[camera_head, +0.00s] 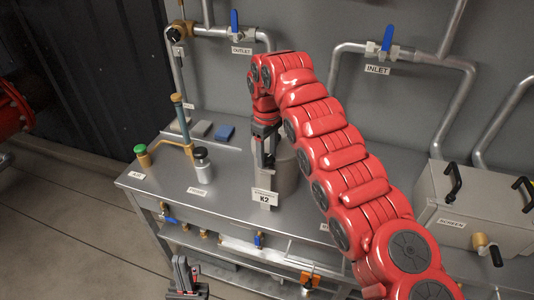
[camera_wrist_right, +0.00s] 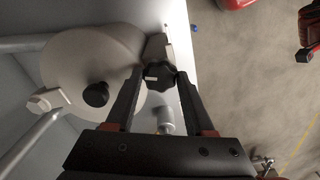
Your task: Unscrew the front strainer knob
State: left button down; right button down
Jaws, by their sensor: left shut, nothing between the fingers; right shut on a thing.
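The strainer is a grey cylinder (camera_head: 286,172) on the steel bench, with a K2 label in front. In the right wrist view its round face (camera_wrist_right: 70,62) carries a black knob (camera_wrist_right: 96,94) near the middle. A second black lobed knob, the front strainer knob (camera_wrist_right: 159,75), sits at the strainer's edge between my right fingertips. My right gripper (camera_head: 265,152) is shut on this knob, and it also shows in the right wrist view (camera_wrist_right: 158,80). In the head view the arm and gripper hide the knob. My left gripper (camera_head: 184,270) is shut and empty, low in front of the bench.
A brass fitting with an upright handle (camera_head: 182,118), a black-capped jar (camera_head: 202,165) and a green-capped piece (camera_head: 142,155) stand left on the bench. A metal screen box (camera_head: 470,212) stands right. Pipes with blue-handled valves (camera_head: 387,42) run along the wall. Open floor lies left.

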aim_at(266, 158)
jog(key=shift+c, duration=1.3)
grip_release()
jog(key=shift+r, duration=0.15)
notch_tip(266, 158, up, 6)
jog(key=shift+a+f+p, duration=0.15)
jog(key=shift+f+p, duration=0.05)
jog(key=shift+p, duration=0.7)
notch_tip(266, 158, up, 12)
jog(key=p, duration=1.1)
jog(key=shift+d+f, duration=0.2)
jog(key=shift+f, duration=0.05)
